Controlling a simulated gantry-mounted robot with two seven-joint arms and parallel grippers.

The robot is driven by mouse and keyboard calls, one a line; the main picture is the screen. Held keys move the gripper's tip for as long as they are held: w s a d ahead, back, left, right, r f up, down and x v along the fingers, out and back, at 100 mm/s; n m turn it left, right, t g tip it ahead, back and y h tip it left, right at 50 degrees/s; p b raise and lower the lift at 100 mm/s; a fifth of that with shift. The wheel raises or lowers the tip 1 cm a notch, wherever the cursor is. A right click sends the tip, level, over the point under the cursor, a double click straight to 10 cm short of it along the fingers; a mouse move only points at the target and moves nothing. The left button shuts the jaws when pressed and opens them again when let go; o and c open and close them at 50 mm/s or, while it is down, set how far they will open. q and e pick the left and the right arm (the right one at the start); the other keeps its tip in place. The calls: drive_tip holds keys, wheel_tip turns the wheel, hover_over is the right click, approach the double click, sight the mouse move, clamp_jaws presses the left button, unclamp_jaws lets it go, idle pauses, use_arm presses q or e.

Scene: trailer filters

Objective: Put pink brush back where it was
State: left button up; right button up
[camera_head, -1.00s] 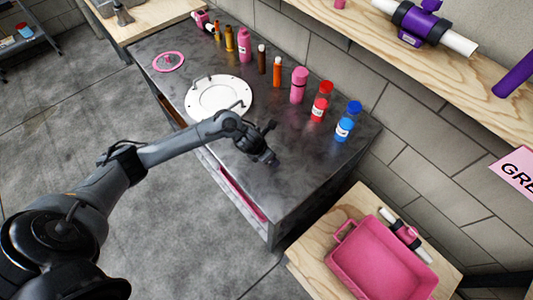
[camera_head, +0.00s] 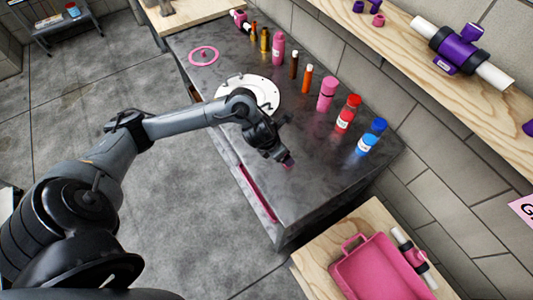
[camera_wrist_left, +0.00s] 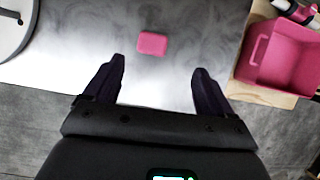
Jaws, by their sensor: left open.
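A small pink block lies on the dark grey worktop (camera_head: 320,185) and may be the pink brush; I cannot make out bristles. It shows in the left wrist view (camera_wrist_left: 152,43), beyond the fingertips and roughly between their lines. In the head view only a bit of pink (camera_head: 288,164) shows beside the fingertips. My left gripper (camera_wrist_left: 157,80) is open and empty, its two dark fingers wide apart. In the head view it (camera_head: 284,159) points down over the worktop's near part. My right gripper is not in view.
A white round plate (camera_head: 262,105) lies behind my left arm. Several bottles line the wall side, including a blue-capped one (camera_head: 371,137) and a red-capped one (camera_head: 347,113). A pink tray (camera_head: 375,270) sits on a lower wooden table (camera_head: 313,262). A pink ring (camera_head: 203,56) lies far left.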

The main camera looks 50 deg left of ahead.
use_arm(q)
drive_tip(key=s+d+n+t+h, duration=0.1)
drive_tip(key=s+d+n+t, duration=0.35)
drive_tip(key=d+n, duration=1.1)
drive_tip(key=s+a+n+g, duration=0.2)
drive_tip(key=s+n, duration=0.5)
drive_tip(key=n, duration=0.3)
drive_tip(key=s+a+n+g+y, duration=0.1)
drive_tip(key=s+a+n+g, duration=0.2)
drive_tip(key=s+n, duration=0.5)
drive_tip(key=shift+a+f+n+g+y, duration=0.2)
drive_tip(key=shift+a+n+g+y, duration=0.15)
drive_tip(key=shift+n, duration=0.5)
drive_tip(key=shift+r, duration=0.15)
wheel_tip(320, 180, up, 24)
drive_tip(key=p, duration=2.4)
